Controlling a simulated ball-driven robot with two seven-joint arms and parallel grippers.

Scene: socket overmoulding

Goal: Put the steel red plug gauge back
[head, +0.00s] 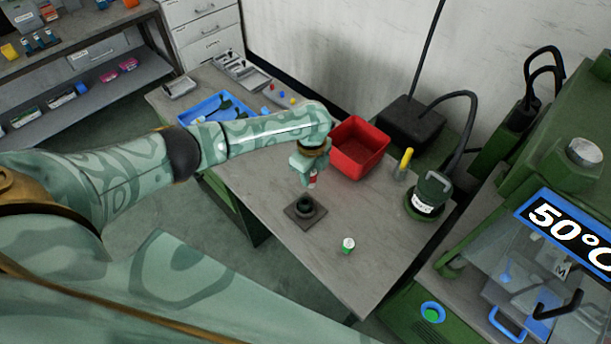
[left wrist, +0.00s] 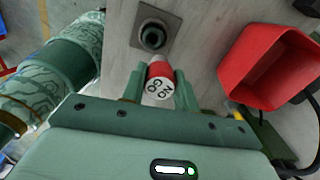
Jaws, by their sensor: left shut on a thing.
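The red plug gauge (left wrist: 159,73) is between the fingers of my left gripper (left wrist: 160,92). A white end face on it reads "NO GO". In the head view the left gripper (head: 311,180) is shut on the gauge (head: 312,180), above the table and close to a dark square base with a round socket (head: 305,208). In the left wrist view that base (left wrist: 153,36) lies just beyond the gauge, and its round socket looks empty. My right gripper is not in view.
A red bin (head: 360,148) stands behind and right of the gripper. A small green and white piece (head: 348,244) stands nearer the table's front. A yellow-handled tool (head: 404,162) and a green device (head: 430,192) stand at right. A blue tray (head: 214,108) lies at left.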

